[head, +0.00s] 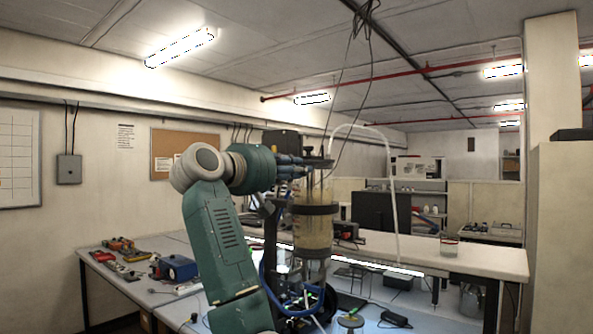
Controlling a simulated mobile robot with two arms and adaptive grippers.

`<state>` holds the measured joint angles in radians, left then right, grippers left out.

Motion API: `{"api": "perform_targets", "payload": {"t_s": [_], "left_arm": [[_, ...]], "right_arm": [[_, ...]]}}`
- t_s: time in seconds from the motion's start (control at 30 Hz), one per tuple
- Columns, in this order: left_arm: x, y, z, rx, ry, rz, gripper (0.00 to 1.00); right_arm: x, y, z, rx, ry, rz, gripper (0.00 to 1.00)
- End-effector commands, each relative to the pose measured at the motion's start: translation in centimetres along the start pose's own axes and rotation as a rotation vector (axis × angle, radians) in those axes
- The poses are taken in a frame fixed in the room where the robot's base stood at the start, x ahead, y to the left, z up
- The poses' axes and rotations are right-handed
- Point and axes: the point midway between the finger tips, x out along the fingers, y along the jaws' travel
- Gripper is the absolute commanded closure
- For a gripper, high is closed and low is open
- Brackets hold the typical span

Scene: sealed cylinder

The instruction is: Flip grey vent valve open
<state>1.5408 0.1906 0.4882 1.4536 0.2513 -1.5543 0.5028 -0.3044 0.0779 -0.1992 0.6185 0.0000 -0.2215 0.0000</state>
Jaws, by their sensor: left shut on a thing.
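The sealed cylinder (313,228) stands upright near the middle of the head view, clear-walled with dark bands and tan contents. Its dark top lid (319,162) carries small fittings. My left gripper (303,168) reaches in from the left at the height of the lid. Its fingers are shut on a small part at the cylinder's top, which appears to be the grey vent valve; the fingers hide most of it. The valve's handle position cannot be made out. My right gripper is not in view.
A pale hose (391,170) arches from the cylinder's top down to the right. Blue tubing (265,285) hangs below my left arm. Tools and a blue box (174,268) lie on the left bench. A long white bench top (470,257) extends right, mostly clear.

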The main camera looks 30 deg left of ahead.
Motion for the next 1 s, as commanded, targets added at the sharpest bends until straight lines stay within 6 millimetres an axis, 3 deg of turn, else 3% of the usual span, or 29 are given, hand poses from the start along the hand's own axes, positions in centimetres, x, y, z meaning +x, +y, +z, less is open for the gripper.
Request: {"api": "perform_targets", "payload": {"t_s": [0.7, 1.0], "left_arm": [[0.0, 0.9, -0.3, -0.463, -0.004, -0.003, 1.0], [0.1, 1.0, -0.5, -0.567, -0.004, -0.005, 1.0]], "right_arm": [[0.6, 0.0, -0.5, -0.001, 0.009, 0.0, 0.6], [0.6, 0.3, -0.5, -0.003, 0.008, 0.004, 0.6]]}}
